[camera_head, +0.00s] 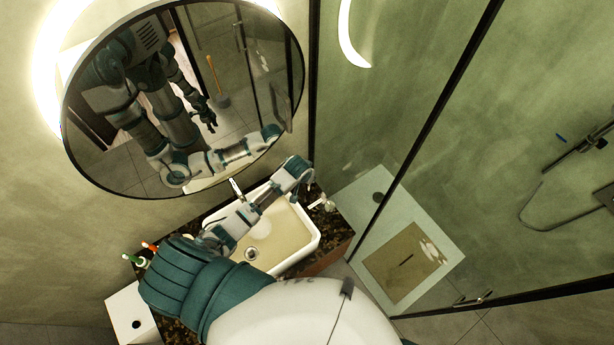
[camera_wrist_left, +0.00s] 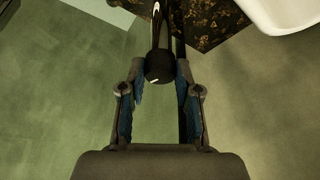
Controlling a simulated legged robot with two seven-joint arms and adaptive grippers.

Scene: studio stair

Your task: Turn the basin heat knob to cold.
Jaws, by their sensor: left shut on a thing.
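The dark round heat knob (camera_wrist_left: 160,66) with a small white mark shows in the left wrist view, at the end of a shiny rod. My left gripper (camera_wrist_left: 159,78) is shut on it, with one blue-padded finger on each side. In the head view my left arm reaches across the white basin (camera_head: 312,241), and the left gripper (camera_head: 308,192) is small at the basin's far right end. The knob cannot be made out there. My right gripper shows only as a reflection in the mirror.
The basin sits on a dark speckled counter (camera_head: 337,226), with a metal tap (camera_head: 236,188) behind it. A round lit mirror (camera_head: 225,60) hangs above. A framed glass shower wall (camera_head: 420,140) stands on the right. Small bottles (camera_head: 143,260) stand at the counter's left end.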

